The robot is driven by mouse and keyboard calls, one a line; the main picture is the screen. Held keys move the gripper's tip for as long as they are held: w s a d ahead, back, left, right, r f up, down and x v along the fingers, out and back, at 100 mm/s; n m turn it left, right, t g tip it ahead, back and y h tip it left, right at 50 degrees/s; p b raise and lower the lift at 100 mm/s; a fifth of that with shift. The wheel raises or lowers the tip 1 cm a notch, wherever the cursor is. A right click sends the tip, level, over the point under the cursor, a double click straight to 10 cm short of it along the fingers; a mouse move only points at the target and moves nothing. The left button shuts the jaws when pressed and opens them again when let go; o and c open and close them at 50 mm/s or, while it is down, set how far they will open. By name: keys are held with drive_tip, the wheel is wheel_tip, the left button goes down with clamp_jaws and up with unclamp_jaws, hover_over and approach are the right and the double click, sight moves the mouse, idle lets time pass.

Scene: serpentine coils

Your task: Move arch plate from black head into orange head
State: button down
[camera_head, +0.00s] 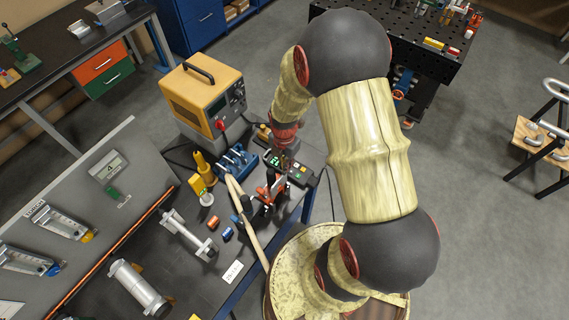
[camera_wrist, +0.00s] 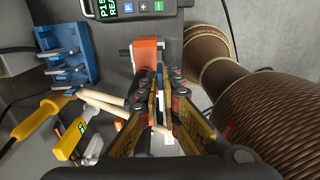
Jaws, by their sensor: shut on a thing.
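My gripper (camera_wrist: 161,82) points down over the bench, its fingertips close together on a small thin piece that I take to be the arch plate; its shape is mostly hidden by the fingers. In the wrist view an orange head (camera_wrist: 147,48) with grey ends lies just beyond the fingertips, very near them. Whether the piece touches it cannot be told. In the head view my gripper (camera_head: 271,190) is small, beside the red-orange parts. A black head (camera_head: 246,202) shows beside it at the pale wooden handle (camera_head: 247,230).
A meter with green display (camera_wrist: 130,8) lies beyond the orange head. A blue rack (camera_wrist: 66,55) and yellow-handled tools (camera_wrist: 68,140) stand left. A yellow power box (camera_head: 203,98) stands at the bench's back. A tilted grey panel (camera_head: 85,200) borders the left.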

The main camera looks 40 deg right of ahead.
sight(285, 179)
drive_tip(key=shift+f+b, duration=0.3)
drive_tip(key=shift+f, duration=0.65)
drive_tip(key=shift+f+b, duration=1.8)
drive_tip(key=shift+f, duration=0.25)
drive_tip(key=shift+f+b, duration=0.9)
drive_tip(key=shift+f, duration=0.25)
drive_tip(key=c, duration=1.9)
unclamp_jaws()
drive_tip(key=shift+r, duration=0.1)
wheel_tip(285, 179, up, 12)
drive_tip(key=shift+f, duration=0.1)
